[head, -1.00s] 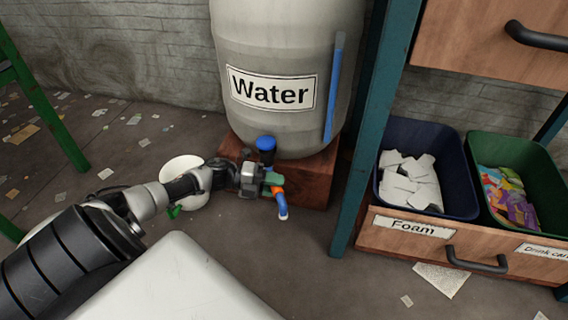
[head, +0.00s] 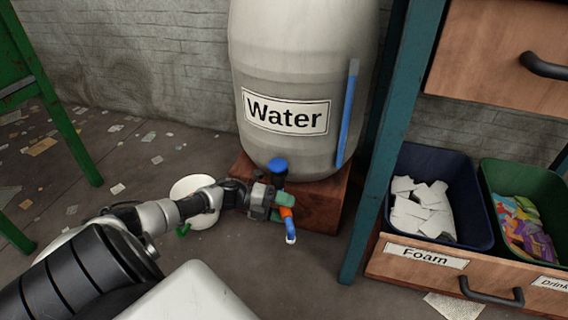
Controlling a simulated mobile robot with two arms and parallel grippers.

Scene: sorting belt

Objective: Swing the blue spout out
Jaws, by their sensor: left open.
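The blue spout (head: 292,228) hangs down with a pale tip at the front of the grey water barrel (head: 262,60). An orange collar (head: 286,212) is at its upper end. A blue knob (head: 277,166) stands upright behind it. My left gripper (head: 281,202) is open, close against the left side of the spout's upper end. A green part shows there beside the collar; I cannot tell whether the gripper touches the spout. The gripper and wrist hide the tap body. My right gripper is not in view.
The barrel rests on a reddish-brown block (head: 325,205). A white bucket (head: 200,217) is on the floor behind my left wrist. A teal post (head: 374,190) stands to the right, beside a drawer (head: 392,265) labelled Foam with a dark blue bin (head: 468,225) and a green bin (head: 487,172).

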